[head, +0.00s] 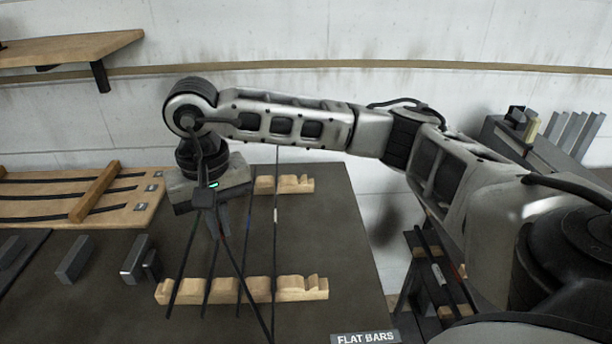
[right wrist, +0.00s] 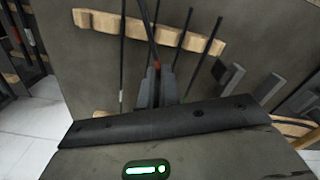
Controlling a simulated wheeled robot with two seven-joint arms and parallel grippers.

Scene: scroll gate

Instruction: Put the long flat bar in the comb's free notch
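The comb is two notched wooden strips on the dark table, a near strip (head: 240,290) and a far strip (head: 290,185). Several thin dark bars lie across it, one of them (head: 275,235) toward the right. My right gripper (head: 217,222) points down between the strips. In the right wrist view its fingers (right wrist: 156,88) are closed around a dark bar with a red mark (right wrist: 147,38). This held bar slants across the near strip, out of line with the other bars. Whether it touches the strip is unclear. The far strip is partly hidden by my gripper. My left gripper is out of view.
Grey metal blocks (head: 138,259) stand on the table left of the comb. A wooden board with dark strips (head: 70,195) lies at the back left. A FLAT BARS label (head: 366,338) and a rack (head: 437,275) with more bars are at the right. A shelf (head: 70,48) hangs on the wall.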

